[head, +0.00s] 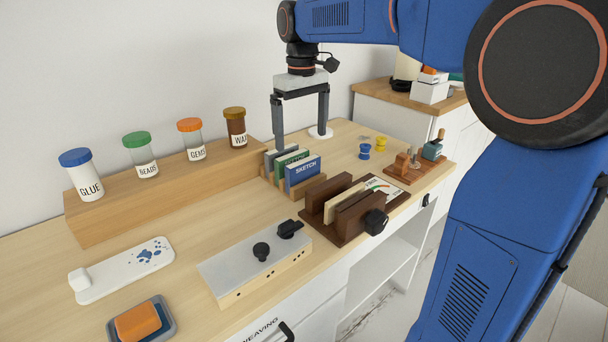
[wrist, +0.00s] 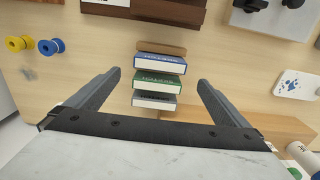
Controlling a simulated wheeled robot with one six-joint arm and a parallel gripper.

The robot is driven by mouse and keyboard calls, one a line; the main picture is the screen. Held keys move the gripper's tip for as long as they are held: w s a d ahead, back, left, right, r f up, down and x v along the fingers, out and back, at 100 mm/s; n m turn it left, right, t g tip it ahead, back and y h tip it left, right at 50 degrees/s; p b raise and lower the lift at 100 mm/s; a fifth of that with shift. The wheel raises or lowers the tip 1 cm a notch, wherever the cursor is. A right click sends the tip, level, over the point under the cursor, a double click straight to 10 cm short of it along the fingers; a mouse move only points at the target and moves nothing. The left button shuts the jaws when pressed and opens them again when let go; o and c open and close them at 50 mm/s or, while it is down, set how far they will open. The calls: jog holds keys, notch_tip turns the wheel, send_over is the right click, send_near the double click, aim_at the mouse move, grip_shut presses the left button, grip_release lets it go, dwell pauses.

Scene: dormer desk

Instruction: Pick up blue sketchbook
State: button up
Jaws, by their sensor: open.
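The blue sketchbook (head: 303,170), with "SKETCH" on its face, stands upright at the front of a small wooden rack (head: 290,192). A green book (head: 291,160) and a grey book (head: 280,154) stand behind it. In the wrist view the blue sketchbook (wrist: 160,62) is the farthest of the three, beyond the green book and the grey one. My gripper (head: 301,138) is open and empty, pointing down, above and behind the rack. In the wrist view its fingers (wrist: 160,77) are spread wide to either side of the row, touching no book.
A wooden riser (head: 160,205) with labelled jars stands left of the rack. A dark brown holder (head: 345,210) stands close in front. Blue and yellow spools (head: 365,151) and a tool block (head: 412,170) lie to the right. A grey-topped box (head: 250,260) is nearer.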

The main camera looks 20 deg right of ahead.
aim_at(302, 161)
notch_tip(302, 161, down, 8)
jog(key=shift+r, duration=0.1)
jog(key=shift+s+d+f, duration=0.1)
jog(key=shift+s+f, duration=0.05)
jog(key=shift+f, duration=1.2)
jog(key=shift+s+f, duration=0.1)
jog(key=shift+f, duration=1.25)
jog(key=c, duration=1)
